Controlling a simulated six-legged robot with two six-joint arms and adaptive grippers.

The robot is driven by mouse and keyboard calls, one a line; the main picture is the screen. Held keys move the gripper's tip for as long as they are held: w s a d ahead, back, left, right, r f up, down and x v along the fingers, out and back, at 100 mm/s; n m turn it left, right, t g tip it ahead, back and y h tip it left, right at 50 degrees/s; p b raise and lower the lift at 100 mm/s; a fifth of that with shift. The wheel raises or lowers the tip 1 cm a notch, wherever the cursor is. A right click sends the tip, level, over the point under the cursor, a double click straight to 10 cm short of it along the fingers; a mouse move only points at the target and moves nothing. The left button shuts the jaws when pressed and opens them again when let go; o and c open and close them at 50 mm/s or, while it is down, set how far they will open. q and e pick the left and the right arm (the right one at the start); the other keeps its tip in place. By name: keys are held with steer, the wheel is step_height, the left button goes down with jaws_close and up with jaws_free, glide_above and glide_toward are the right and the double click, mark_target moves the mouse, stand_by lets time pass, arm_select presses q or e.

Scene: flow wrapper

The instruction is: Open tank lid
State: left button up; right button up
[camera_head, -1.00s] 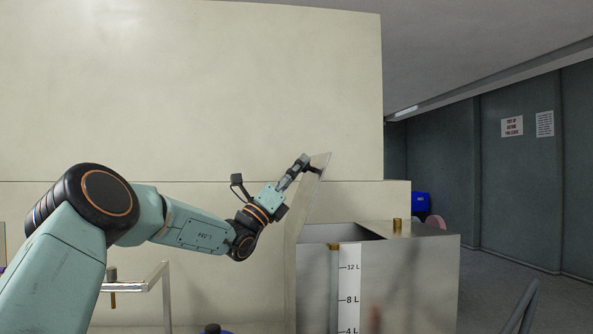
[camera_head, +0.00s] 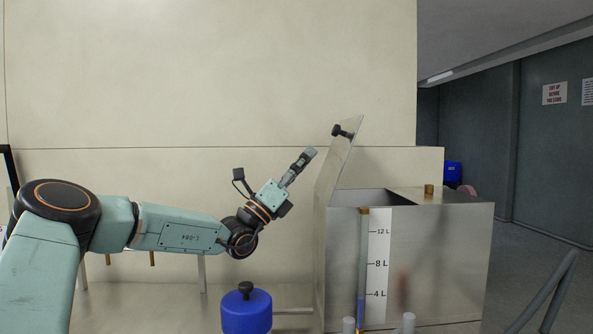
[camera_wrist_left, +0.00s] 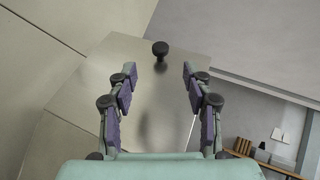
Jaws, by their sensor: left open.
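The metal tank (camera_head: 455,250) stands right of centre in the head view, with a level scale on its front. Its lid (camera_head: 341,160) is raised and tilted up at the left side of the opening. A black knob (camera_head: 342,131) is on the lid near its upper edge. My left gripper (camera_head: 308,155) is left of the lid, apart from the knob. In the left wrist view the left gripper (camera_wrist_left: 158,88) is open and empty, with the lid (camera_wrist_left: 155,110) beyond its fingers and the knob (camera_wrist_left: 160,49) past the fingertips. My right gripper is not in view.
A blue container with a black knob (camera_head: 246,311) stands in front, left of the tank. A small brass fitting (camera_head: 429,190) sits on the tank's top. A large cream panel (camera_head: 200,70) rises behind. A grey floor passage is open at the right.

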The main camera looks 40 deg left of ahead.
arm_select(q)
steer(key=shift+v, duration=1.2)
